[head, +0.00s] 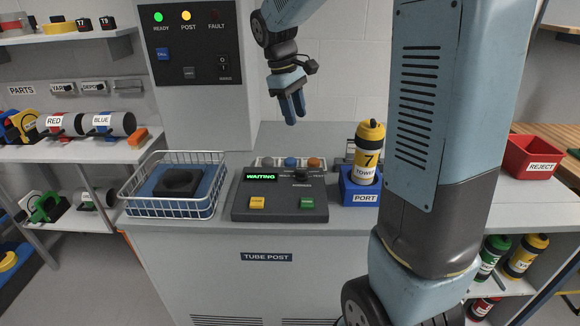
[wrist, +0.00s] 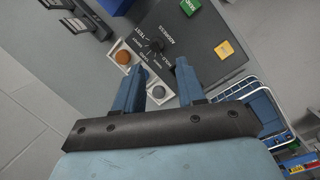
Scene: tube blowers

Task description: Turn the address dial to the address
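The address dial is a small black knob (head: 301,175) on the right of the dark grey console (head: 280,212). In the wrist view the dial (wrist: 152,46) has white labels around it and the word ADDRESS beside it; I cannot tell where it points. My gripper (head: 292,118) hangs fingers down above and behind the console, clear of the dial. In the wrist view my gripper (wrist: 159,66) is open and empty, with the dial showing beyond the gap between its fingertips. The display (head: 261,177) reads WAITING. A yellow canister (head: 368,158) marked 7 TOWER stands upright in the blue port (head: 360,191).
A yellow button (head: 257,203) and a green button (head: 307,203) sit on the console front. A wire basket (head: 174,208) holding a dark object stands left. Colored round pieces (head: 290,162) line the console's back. The wall panel (head: 190,45) shows READY and POST lit.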

